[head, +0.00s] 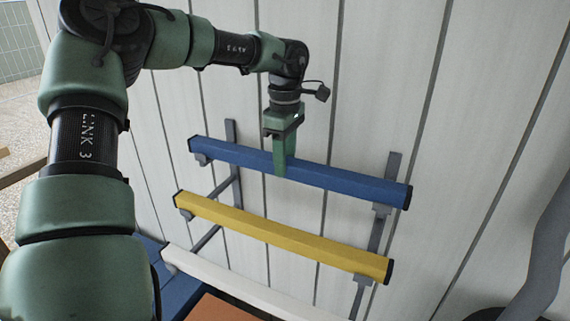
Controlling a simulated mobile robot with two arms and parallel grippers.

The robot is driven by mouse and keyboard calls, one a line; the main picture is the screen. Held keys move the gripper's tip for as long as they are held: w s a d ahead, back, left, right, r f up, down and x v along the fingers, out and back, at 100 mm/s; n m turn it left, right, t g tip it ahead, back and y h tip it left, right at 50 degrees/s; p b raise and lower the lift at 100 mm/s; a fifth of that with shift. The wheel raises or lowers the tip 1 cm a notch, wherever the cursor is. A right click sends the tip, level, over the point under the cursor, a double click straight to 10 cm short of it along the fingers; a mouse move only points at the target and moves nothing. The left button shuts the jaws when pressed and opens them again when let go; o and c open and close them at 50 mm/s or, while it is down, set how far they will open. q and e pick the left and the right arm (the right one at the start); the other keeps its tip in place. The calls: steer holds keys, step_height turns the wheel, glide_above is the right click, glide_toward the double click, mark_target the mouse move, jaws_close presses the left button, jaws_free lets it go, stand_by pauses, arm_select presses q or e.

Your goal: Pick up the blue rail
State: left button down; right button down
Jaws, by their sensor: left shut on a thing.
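The blue rail (340,180) is the top one of three rails on a grey rack against the panelled wall. It is a long bar with dark end caps, sloping down to the right in the head view. My left gripper (279,165) points down and is shut on the blue rail, left of its middle. The finger in view covers a narrow strip of the rail; the other finger is hidden. The rail's ends appear to be at the rack's arms. My right gripper is not in view.
A yellow rail (290,238) lies below the blue one, and a white rail (240,286) below that. The grey rack (377,232) has two uprights with arms. The panelled wall (400,80) stands close behind. A blue surface (180,291) and an orange one (222,309) are at the bottom.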

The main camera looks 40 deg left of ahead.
arm_select(q)
step_height(320, 180, up, 8)
steer(key=shift+r+b, duration=0.2)
steer(key=shift+b, duration=0.95)
step_height(320, 180, up, 11)
steer(key=p, duration=0.1)
steer(key=shift+r, duration=0.15)
